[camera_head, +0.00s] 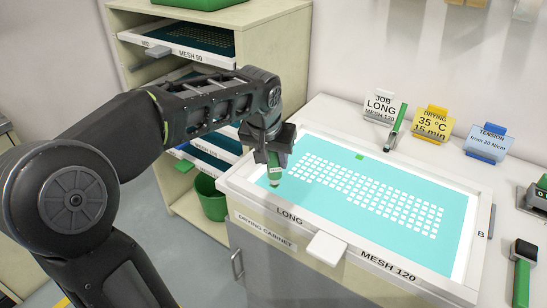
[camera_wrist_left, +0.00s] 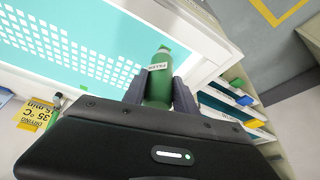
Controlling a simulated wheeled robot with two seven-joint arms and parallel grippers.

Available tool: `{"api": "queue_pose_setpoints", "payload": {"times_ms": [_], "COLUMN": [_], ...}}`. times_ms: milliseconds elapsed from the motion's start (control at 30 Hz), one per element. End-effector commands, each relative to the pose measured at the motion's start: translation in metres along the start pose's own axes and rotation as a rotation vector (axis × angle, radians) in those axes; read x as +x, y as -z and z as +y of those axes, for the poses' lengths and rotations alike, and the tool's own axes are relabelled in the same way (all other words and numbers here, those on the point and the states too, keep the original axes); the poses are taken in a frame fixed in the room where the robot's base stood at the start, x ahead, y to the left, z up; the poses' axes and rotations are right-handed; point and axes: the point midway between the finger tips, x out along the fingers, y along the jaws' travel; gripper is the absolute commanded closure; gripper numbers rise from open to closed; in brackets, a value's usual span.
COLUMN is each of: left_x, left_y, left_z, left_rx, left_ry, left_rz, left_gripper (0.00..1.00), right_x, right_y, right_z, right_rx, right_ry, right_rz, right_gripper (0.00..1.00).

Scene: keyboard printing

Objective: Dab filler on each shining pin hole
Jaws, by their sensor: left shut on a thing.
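My left gripper (camera_head: 272,157) is shut on a green bottle, the filler (camera_head: 275,172), above the left end of the screen. In the left wrist view the filler (camera_wrist_left: 158,75) sits between both fingers, and its white label reads FILLER. The screen (camera_head: 440,185) is a teal mesh in a white frame, backlit along its edges, with rows of white key-shaped openings. The bottle's tip looks close to the mesh near the left end of the rows; I cannot tell whether it touches. I cannot make out single shining pin holes. My right gripper is out of view.
A small green patch (camera_head: 359,156) lies at the mesh's back edge. A green-handled tool (camera_head: 397,125) and signs, including a yellow drying card (camera_head: 433,123), stand behind the frame. Another green-handled tool (camera_head: 522,275) lies at right. A shelf rack (camera_head: 260,45) and green bin (camera_head: 211,197) stand left.

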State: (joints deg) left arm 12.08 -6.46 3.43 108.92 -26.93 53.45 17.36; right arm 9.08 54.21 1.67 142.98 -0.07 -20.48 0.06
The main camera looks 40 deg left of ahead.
Motion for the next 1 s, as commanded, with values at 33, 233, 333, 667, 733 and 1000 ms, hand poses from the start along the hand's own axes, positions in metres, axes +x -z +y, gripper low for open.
{"api": "queue_pose_setpoints", "payload": {"times_ms": [33,233,333,667,733,1000], "left_x": [0.002,0.002,0.000,-0.032,-0.039,-0.063], "left_y": [-0.002,-0.002,-0.001,0.013,0.016,0.026], "left_z": [0.000,0.000,0.000,0.000,0.000,0.000], "left_rx": [0.000,0.000,0.000,0.000,0.000,0.000], "left_ry": [0.000,0.000,0.000,0.000,0.000,0.000], "left_rz": [-0.005,-0.006,-0.006,-0.003,-0.003,-0.002], "left_gripper": [1.00,1.00,1.00,1.00,1.00,1.00], "right_x": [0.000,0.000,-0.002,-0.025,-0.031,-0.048], "right_y": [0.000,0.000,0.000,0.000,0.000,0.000], "right_z": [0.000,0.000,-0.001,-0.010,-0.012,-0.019], "right_rx": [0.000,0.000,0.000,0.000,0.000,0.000], "right_ry": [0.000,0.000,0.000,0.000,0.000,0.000], "right_rz": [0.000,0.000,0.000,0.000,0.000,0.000], "right_gripper": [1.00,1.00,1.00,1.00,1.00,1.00]}}
